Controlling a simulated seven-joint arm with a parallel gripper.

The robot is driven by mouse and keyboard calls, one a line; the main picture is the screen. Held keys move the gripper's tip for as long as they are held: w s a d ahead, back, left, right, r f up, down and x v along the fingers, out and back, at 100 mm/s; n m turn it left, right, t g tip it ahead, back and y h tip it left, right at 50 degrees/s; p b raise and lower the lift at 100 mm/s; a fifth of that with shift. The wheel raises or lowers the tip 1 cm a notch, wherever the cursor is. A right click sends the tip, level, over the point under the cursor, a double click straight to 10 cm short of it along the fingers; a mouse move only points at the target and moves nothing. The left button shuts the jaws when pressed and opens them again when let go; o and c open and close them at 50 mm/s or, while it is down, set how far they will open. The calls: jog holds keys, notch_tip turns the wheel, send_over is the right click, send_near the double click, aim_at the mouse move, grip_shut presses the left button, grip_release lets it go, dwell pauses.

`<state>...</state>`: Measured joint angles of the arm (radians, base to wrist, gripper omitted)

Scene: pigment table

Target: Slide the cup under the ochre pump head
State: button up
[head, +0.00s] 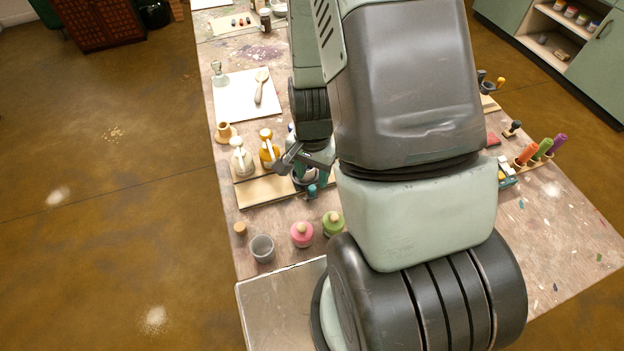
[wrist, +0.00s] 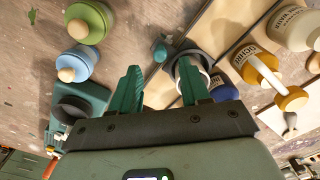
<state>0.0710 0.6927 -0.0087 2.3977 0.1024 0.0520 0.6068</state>
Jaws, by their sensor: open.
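In the head view the cup (head: 299,182) is mostly hidden by my gripper. The ochre pump bottle (wrist: 247,66), with yellow-orange head and labelled body, stands right of the cup in the wrist view, apart from it. In the head view the ochre pump (head: 267,152) stands behind the board, left of my gripper.
A white pump bottle (head: 241,160) stands beside the ochre one; a blue bottle (wrist: 222,88) is partly hidden by my gripper. The wooden board (head: 262,193) lies in front.

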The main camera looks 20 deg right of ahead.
aim_at(312, 187)
jog(key=shift+f, duration=2.1)
grip_shut()
jog(key=shift+a, duration=0.1)
